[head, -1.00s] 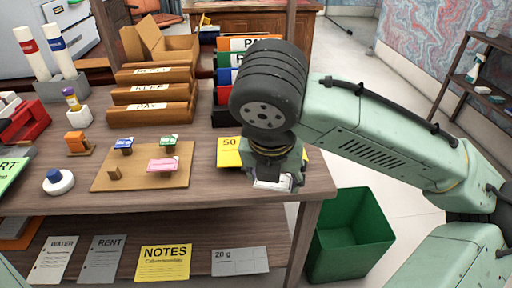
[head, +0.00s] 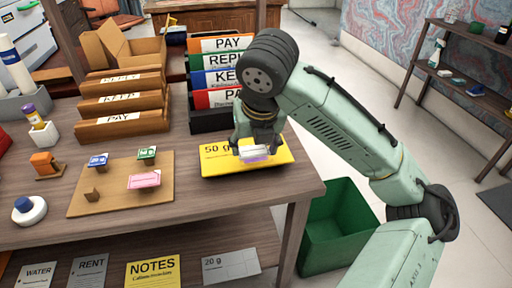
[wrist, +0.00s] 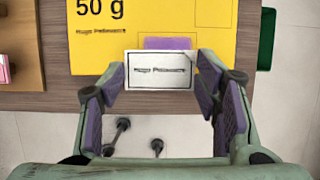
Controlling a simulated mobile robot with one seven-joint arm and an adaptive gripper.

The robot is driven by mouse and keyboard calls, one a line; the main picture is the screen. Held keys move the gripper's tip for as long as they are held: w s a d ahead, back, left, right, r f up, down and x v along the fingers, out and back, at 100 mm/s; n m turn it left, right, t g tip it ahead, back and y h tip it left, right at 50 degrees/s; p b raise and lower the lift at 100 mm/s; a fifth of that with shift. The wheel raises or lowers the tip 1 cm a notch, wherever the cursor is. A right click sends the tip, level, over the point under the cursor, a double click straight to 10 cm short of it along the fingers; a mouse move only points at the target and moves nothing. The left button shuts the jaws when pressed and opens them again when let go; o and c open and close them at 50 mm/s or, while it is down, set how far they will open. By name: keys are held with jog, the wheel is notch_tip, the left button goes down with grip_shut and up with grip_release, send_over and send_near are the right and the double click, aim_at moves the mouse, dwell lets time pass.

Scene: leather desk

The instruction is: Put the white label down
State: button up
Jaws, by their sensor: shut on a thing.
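The white label (wrist: 160,77) is held between the fingers of my gripper (wrist: 160,82), with its printed face and dark border showing in the wrist view. A purple patch (wrist: 167,43) shows just behind its far edge. In the head view my gripper (head: 256,147) is shut on the white label (head: 254,154), over the yellow 50 g envelope (head: 220,162) near the desk's right front corner. The envelope also shows in the wrist view (wrist: 205,14), beyond the label. I cannot tell whether the label touches the envelope.
A wooden board (head: 115,200) with small blue, green and pink labels lies to the left. Wooden file holders (head: 122,117) and a black rack of coloured folders (head: 212,118) stand behind. A green bin (head: 335,225) stands on the floor right of the desk.

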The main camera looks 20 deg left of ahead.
aim_at(257, 147)
jog(key=shift+w+a+f, duration=0.1)
jog(key=shift+w, duration=0.5)
jog(key=shift+w+a+f, duration=0.1)
jog(key=shift+w, duration=0.5)
jog(key=shift+f, duration=1.65)
jog(key=shift+f, duration=0.1)
jog(key=o, duration=0.7)
jog(key=shift+o, duration=0.2)
jog(key=v, duration=1.2)
jog(key=shift+s, duration=0.1)
